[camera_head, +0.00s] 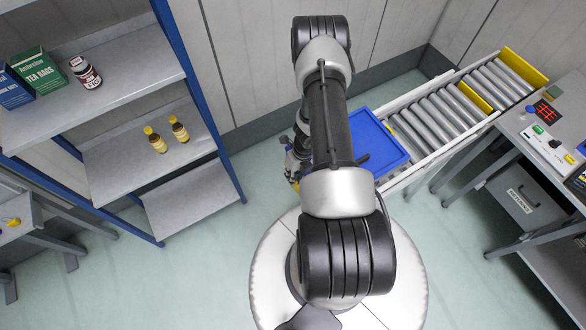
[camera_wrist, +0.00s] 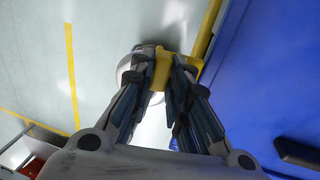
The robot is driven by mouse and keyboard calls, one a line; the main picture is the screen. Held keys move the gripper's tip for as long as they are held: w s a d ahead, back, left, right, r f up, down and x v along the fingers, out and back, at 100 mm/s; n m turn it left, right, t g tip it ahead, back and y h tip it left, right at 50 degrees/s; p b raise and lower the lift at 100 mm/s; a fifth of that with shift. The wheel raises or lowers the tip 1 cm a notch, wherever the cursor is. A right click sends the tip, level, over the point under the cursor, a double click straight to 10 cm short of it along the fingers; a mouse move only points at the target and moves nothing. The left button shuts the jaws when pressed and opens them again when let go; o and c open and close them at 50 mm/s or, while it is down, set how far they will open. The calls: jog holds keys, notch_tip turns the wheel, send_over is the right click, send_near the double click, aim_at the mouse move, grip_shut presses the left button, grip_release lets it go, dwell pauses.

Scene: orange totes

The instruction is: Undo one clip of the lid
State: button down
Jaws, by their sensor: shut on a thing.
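The blue lid (camera_head: 380,142) lies to the right of my arm in the head view, partly hidden by the arm. In the wrist view the lid (camera_wrist: 265,75) fills the right side, with a yellow edge (camera_wrist: 209,28) along its left border. My gripper (camera_wrist: 168,75) is at this edge, its fingers shut on a yellow clip (camera_wrist: 162,62). The fingers cover part of the clip, so I cannot tell whether it is fastened. In the head view my gripper (camera_head: 295,168) shows only in part at the lid's left side.
A roller conveyor (camera_head: 440,115) runs to the upper right beside the lid. A grey shelf (camera_head: 150,150) with bottles and boxes stands left. A workbench (camera_head: 560,120) with a control box is at right. Green floor (camera_head: 250,180) is clear between shelf and arm.

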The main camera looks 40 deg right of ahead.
jog(key=shift+s+d+r+y+p, duration=0.1)
jog(key=shift+d+r+y+p, duration=0.1)
jog(key=shift+d+y+p, duration=0.15)
jog(key=shift+d+f+y+b, duration=0.1)
jog(key=shift+y+b, duration=0.25)
jog(key=shift+b, duration=0.05)
jog(key=shift+s+d+t+y+b, duration=0.25)
jog(key=shift+y+b, duration=0.35)
jog(key=shift+b, duration=0.35)
jog(key=shift+r+y+b, duration=0.2)
jog(key=shift+y+b, duration=0.1)
jog(key=shift+b, duration=0.1)
jog(key=shift+r, duration=0.1)
jog(key=shift+d, duration=0.1)
jog(key=c, duration=1.5)
grip_release()
jog(key=shift+r, duration=0.1)
